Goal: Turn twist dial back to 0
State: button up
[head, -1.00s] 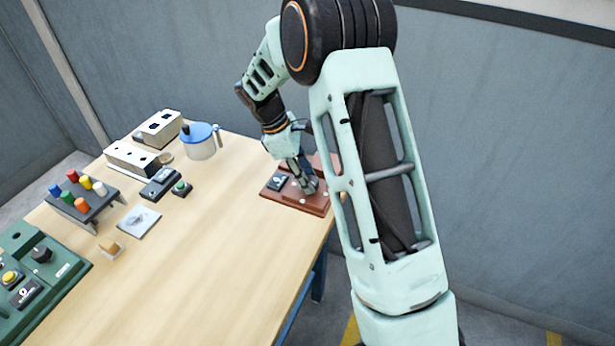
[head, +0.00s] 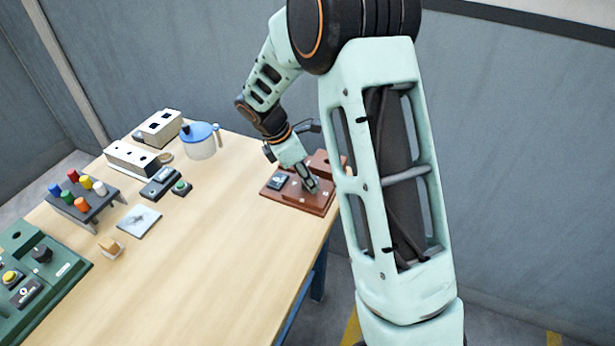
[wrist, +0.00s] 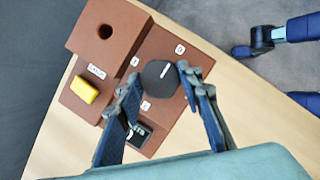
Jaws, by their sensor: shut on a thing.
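The twist dial (wrist: 160,78) is a dark round knob on a reddish-brown block (wrist: 165,135). In the wrist view its short white mark points to the upper right, roughly toward a small white label that looks like 0 (wrist: 180,48). Two other small labels sit on the left (wrist: 134,62) and below (wrist: 146,105). My gripper (wrist: 159,73) has one finger on each side of the dial and is shut on it. In the head view my gripper (head: 313,189) is down on the brown block (head: 310,206), and hides the dial.
A yellow piece (wrist: 84,90) and a raised part with a round hole (wrist: 104,32) are on the block. The table's edge (wrist: 262,82) is close by.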

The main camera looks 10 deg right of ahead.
jog(key=o, duration=1.2)
jog(key=shift+c, duration=0.2)
jog(key=v, duration=1.2)
